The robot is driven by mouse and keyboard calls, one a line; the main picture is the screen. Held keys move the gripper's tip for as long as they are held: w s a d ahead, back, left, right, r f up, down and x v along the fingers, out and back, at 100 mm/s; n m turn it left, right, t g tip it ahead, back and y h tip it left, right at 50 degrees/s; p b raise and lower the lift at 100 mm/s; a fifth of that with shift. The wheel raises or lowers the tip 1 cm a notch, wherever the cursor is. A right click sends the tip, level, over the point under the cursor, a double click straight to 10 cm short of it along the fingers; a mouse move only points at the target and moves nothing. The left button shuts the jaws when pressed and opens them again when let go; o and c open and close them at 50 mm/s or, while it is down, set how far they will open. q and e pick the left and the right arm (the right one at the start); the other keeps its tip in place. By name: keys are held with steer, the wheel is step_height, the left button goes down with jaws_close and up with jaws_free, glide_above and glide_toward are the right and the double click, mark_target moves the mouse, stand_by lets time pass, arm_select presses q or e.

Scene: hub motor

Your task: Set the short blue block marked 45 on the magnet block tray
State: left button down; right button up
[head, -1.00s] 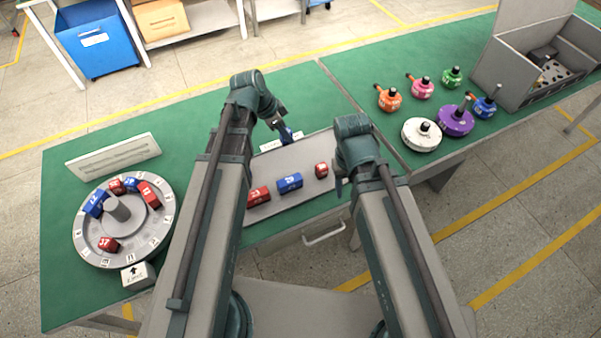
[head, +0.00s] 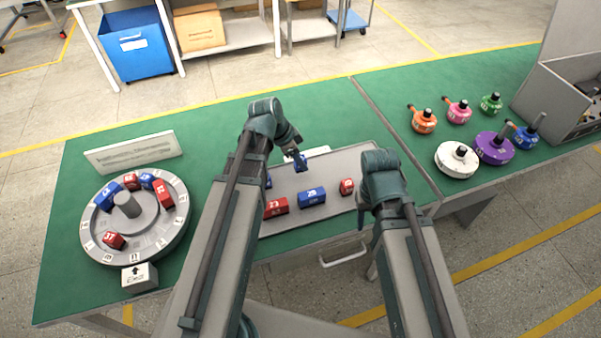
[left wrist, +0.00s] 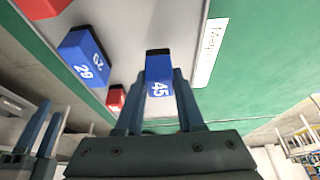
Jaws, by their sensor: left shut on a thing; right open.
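The short blue block marked 45 (left wrist: 158,80) is between the fingers of my left gripper (left wrist: 158,105) in the left wrist view. In the head view my left gripper (head: 299,158) is over the back part of the grey magnet block tray (head: 330,165), shut on this blue block (head: 302,165). I cannot tell whether the block touches the tray. A red block marked 23 (head: 275,207), a blue block marked 29 (head: 312,197) and a small red block (head: 347,187) stand along the tray's front. My right gripper (head: 363,214) is open and empty by the tray's right end.
Another blue block (head: 268,181) shows partly behind my left arm. A round grey carousel (head: 165,235) with several red and blue blocks stands at left, before a white sign board (head: 133,152). Several coloured round motors (head: 457,160) and a grey bin (head: 560,95) are at right.

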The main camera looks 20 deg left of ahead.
arm_select(q)
step_height(320, 180, down, 4)
steer(key=b, duration=0.3)
steer(key=shift+r+b, duration=0.2)
steer(key=shift+b, duration=0.15)
steer(key=shift+f, duration=0.2)
steer(key=c, duration=0.5)
jaws_free()
steer(key=shift+r, duration=0.15)
